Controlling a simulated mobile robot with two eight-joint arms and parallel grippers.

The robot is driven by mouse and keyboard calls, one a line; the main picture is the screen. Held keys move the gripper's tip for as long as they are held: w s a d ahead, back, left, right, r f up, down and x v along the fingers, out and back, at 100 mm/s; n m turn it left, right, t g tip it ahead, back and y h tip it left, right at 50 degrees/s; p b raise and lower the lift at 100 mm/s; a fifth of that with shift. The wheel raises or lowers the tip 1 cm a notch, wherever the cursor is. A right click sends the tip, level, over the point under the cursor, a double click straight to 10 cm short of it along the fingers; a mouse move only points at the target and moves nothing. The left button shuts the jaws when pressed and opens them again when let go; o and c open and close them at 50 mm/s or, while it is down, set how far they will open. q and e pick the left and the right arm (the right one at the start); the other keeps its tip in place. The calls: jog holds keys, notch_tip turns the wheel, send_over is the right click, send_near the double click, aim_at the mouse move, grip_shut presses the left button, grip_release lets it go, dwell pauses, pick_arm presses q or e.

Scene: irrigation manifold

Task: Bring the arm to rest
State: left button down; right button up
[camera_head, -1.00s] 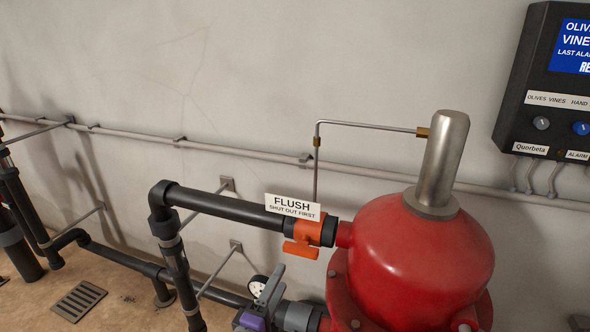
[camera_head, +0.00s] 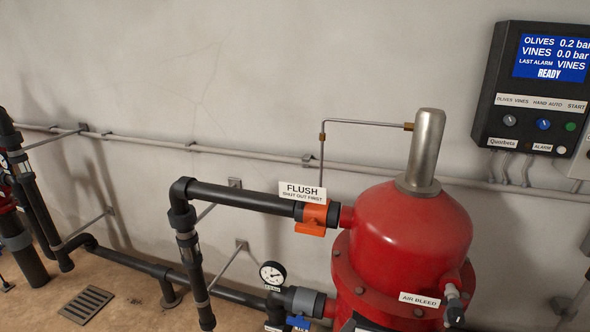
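Neither of my arms or grippers shows clearly in the head view. The red filter tank (camera_head: 410,232) with its silver cylinder (camera_head: 422,150) stands right of centre. An orange flush valve handle (camera_head: 311,222) sits on the dark pipe at the tank's left, under a FLUSH sign (camera_head: 302,192). A pressure gauge (camera_head: 272,273) stands over the lower pipe. A blue handle (camera_head: 298,322) shows partly at the bottom edge. An AIR BLEED label (camera_head: 419,299) and a small valve (camera_head: 454,305) are on the tank's right side.
A dark control box (camera_head: 535,95) on the wall reads READY, olives 0.2 bar, vines 0.0 bar. Black pipes (camera_head: 125,257) run along the left above a floor drain (camera_head: 86,305). The wall (camera_head: 280,60) above the pipes is bare.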

pick_arm(q)
jog(key=shift+s+a, duration=0.15)
jog(key=shift+s, duration=0.15)
pick_arm(e)
jog(key=s+d+f+m+g+y, duration=0.2)
jog(key=s+d+f+m+y, duration=0.1)
jog(key=s, duration=0.5)
jog(key=s+d+f+m+g+y, duration=0.3)
jog(key=s+d+f+m, duration=0.1)
jog(key=s+f+m, duration=0.2)
jog(key=s+m, duration=0.1)
jog(key=s, duration=0.1)
jog(key=shift+s+d+f, duration=0.2)
jog(key=shift+s, duration=0.2)
